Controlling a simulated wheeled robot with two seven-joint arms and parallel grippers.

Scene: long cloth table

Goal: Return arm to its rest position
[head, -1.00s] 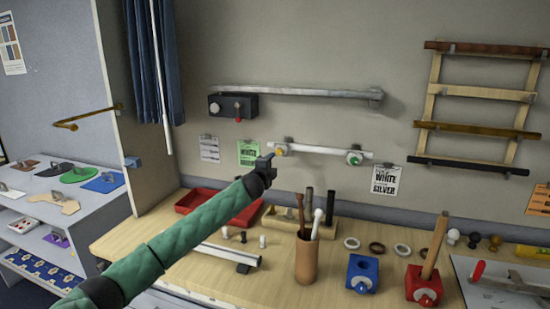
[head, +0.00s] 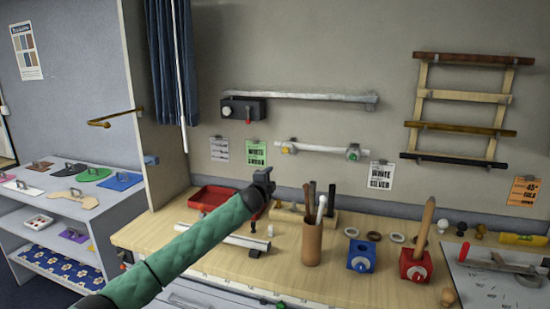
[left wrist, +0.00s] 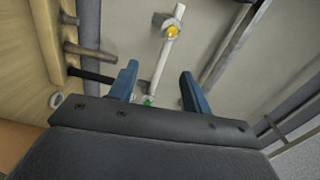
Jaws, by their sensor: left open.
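My left arm in its green sleeve comes in from the lower left in the head view. My left gripper (head: 264,183) is in the air over the wooden workbench (head: 190,247), in front of the wall. In the left wrist view the two blue fingers of my left gripper (left wrist: 160,90) stand wide apart with nothing held. Beyond them is the white rod (left wrist: 168,52) with a yellow and a green fitting; this white rod (head: 317,149) is on the wall in the head view. My right gripper is not in view.
A brown cup (head: 311,243) with sticks stands near the arm. A blue block (head: 361,256), a red block (head: 415,266), and a red tray (head: 210,198) are on the bench. A grey bar (head: 300,95) and a rack (head: 463,108) are on the wall.

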